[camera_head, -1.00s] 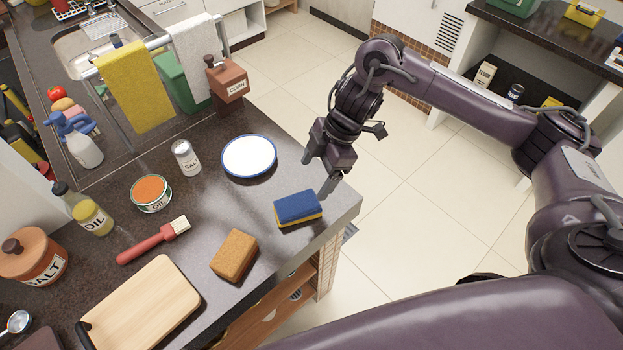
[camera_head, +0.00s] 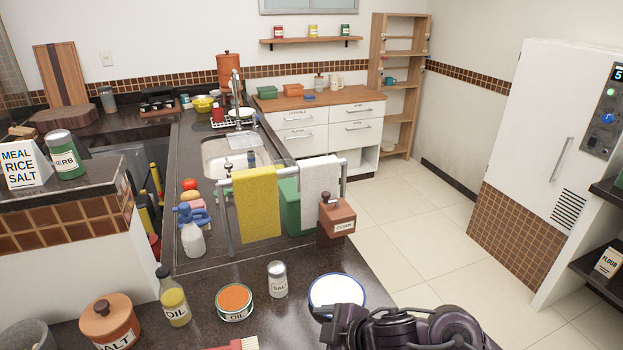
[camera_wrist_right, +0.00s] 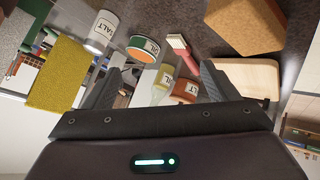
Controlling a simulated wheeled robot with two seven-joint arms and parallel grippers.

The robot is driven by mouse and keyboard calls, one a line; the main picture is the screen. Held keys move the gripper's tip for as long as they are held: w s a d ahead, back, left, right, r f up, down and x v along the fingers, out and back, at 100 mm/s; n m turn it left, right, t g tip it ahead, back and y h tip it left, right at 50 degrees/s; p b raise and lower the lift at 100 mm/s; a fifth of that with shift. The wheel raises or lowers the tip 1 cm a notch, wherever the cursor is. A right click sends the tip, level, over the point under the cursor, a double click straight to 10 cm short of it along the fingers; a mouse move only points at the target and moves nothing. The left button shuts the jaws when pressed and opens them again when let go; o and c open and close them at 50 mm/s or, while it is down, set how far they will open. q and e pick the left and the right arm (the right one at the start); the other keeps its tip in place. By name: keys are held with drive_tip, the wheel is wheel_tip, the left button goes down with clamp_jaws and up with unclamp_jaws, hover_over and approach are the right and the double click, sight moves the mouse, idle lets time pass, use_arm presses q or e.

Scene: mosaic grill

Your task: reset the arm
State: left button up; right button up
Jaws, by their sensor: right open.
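My right arm (camera_head: 425,328) shows at the bottom edge of the head view, just right of the white plate with a blue rim (camera_head: 337,291). My right gripper (camera_head: 340,323) is partly cut off there, beside the plate's near edge. In the right wrist view its two fingers (camera_wrist_right: 158,82) stand wide apart with nothing held between them. Beyond them are the salt shaker (camera_wrist_right: 103,30), the open oil can (camera_wrist_right: 143,48), the brush (camera_wrist_right: 179,48) and the brown sponge (camera_wrist_right: 246,28). My left gripper is in neither view.
A corn box (camera_head: 336,219) stands at the counter's far right edge. A yellow towel (camera_head: 256,204) and a white towel (camera_head: 320,182) hang on a rail. An oil bottle (camera_head: 174,303) and a salt pot (camera_head: 110,322) stand at left. Open floor (camera_head: 430,235) lies to the right.

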drive_tip(key=s+d+f+m+g+h, duration=0.15)
drive_tip(key=s+d+m+h, duration=0.25)
drive_tip(key=s+d+m, duration=0.4)
drive_tip(key=s+d+f+m+g+h, duration=0.1)
drive_tip(key=s+d+f+m+h, duration=0.15)
drive_tip(key=s+d+m, duration=0.55)
wheel_tip(320, 180, down, 36)
drive_tip(key=s+d+n+g+b, duration=0.1)
drive_tip(key=s+d+g+b, duration=0.1)
drive_tip(key=b, duration=0.2)
drive_tip(key=s+d+f+h+b, duration=0.1)
drive_tip(key=s+d+f, duration=0.2)
drive_tip(key=s+f, duration=1.5)
drive_tip(key=shift+s+d+b, duration=0.15)
drive_tip(key=shift+s+b, duration=0.05)
drive_tip(key=shift+b, duration=0.2)
drive_tip(key=shift+o, duration=0.6)
drive_tip(key=shift+g, duration=0.25)
